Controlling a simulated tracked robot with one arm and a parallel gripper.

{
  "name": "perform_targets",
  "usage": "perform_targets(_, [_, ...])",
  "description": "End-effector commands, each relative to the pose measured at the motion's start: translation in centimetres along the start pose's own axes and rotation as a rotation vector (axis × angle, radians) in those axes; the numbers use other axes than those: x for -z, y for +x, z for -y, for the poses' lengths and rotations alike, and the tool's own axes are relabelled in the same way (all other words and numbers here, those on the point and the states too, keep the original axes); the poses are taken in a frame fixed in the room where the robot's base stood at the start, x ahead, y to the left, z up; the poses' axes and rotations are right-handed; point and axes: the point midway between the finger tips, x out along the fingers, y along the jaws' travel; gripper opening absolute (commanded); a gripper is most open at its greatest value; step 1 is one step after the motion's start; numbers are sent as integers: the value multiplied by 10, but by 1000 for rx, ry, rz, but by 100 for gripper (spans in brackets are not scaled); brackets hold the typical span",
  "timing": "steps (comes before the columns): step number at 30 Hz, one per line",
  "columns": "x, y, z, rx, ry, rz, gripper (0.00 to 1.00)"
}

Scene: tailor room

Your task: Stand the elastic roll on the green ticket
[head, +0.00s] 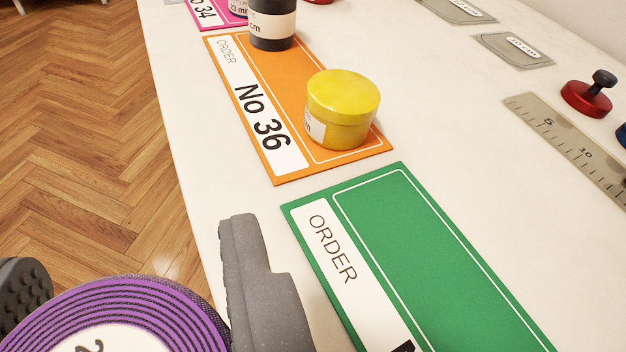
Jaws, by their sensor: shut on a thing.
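The green ticket (415,240) lies flat on the white table at the lower middle and runs out of the bottom edge. Its white strip reads "ORDER", and the part in view is bare. My gripper (140,290) is at the lower left, shut on a purple and black roll (135,300) with a white label, which I take for the elastic roll. The roll is partly cut off by the bottom edge. The dark grey right finger stands between the roll and the green ticket, and the roll is left of the ticket, apart from it in the picture.
An orange ticket (228,62) "No 36" bears a yellow round tin (342,105) and a dark spool (272,22). A pink ticket (208,12) lies beyond. A ruler (570,145) and a red knobbed weight (587,97) are at right. The table's edge drops to wooden floor at left.

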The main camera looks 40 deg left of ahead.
Motion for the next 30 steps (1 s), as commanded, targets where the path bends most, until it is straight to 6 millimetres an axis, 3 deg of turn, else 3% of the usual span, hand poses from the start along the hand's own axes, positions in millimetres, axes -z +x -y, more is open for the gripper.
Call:
perform_targets(5, [1, 9, -15, -1, 2, -1, 23])
perform_targets(24, [14, 66, -114, -1, -1, -2, 23])
perform_targets(30, [17, 76, -131, 0, 0, -1, 23])
